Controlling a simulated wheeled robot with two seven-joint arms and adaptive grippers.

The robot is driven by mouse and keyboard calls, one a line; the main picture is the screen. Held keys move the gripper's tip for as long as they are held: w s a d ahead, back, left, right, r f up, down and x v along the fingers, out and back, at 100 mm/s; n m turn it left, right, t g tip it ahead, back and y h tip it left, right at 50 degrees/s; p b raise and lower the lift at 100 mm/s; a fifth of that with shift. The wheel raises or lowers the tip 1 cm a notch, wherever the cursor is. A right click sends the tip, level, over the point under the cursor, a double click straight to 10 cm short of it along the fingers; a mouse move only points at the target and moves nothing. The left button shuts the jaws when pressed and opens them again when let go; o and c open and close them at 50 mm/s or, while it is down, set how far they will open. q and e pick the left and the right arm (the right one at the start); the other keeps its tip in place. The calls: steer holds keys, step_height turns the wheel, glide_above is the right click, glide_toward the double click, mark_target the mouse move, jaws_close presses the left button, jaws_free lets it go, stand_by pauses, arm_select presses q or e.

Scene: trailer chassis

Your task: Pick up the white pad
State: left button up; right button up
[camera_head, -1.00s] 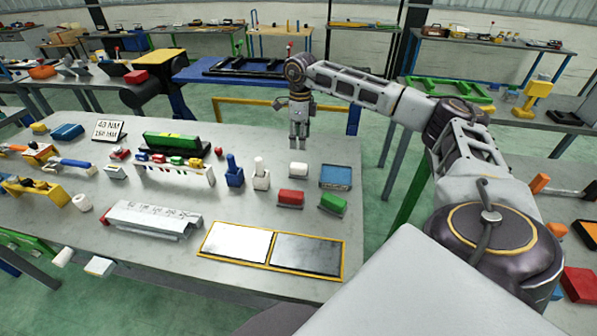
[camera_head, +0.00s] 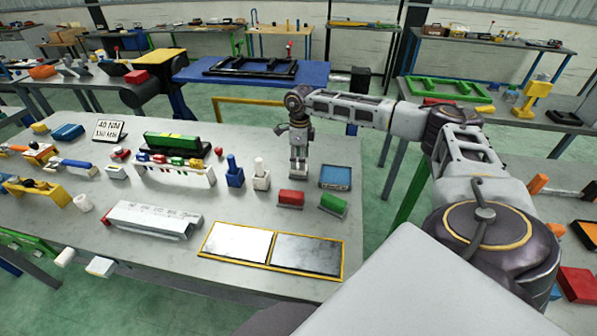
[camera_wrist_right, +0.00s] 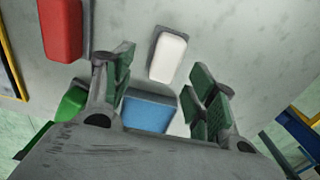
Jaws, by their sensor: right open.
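The white pad (camera_wrist_right: 168,57) is a small rounded block in a dark grey holder on the grey table. It shows in the right wrist view just beyond my fingertips. In the head view my right gripper (camera_head: 299,170) hangs pointing down over its place and hides most or all of it. In the wrist view my right gripper (camera_wrist_right: 163,88) is open, with green-padded fingers spread apart and nothing held between them. My left gripper is in neither view.
A red pad (camera_head: 291,197), a green pad (camera_head: 333,205) and a blue pad (camera_head: 335,176) stand close by. A white upright block (camera_head: 261,176) is to the left. A yellow-framed black and white panel (camera_head: 272,248) lies in front.

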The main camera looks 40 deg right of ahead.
mark_target(297, 174)
steer(key=shift+w+d+f+p, duration=0.1)
steer(key=shift+w+f+p, duration=0.05)
steer(key=shift+f, duration=0.7)
steer(key=shift+w+a+f+p, duration=0.1)
steer(key=shift+w+f+p, duration=0.1)
steer(key=shift+f, duration=0.65)
steer(key=shift+w+d+f+p, duration=0.1)
steer(key=shift+f+p, duration=0.05)
steer(key=shift+f, duration=0.7)
steer(key=c, duration=1.2)
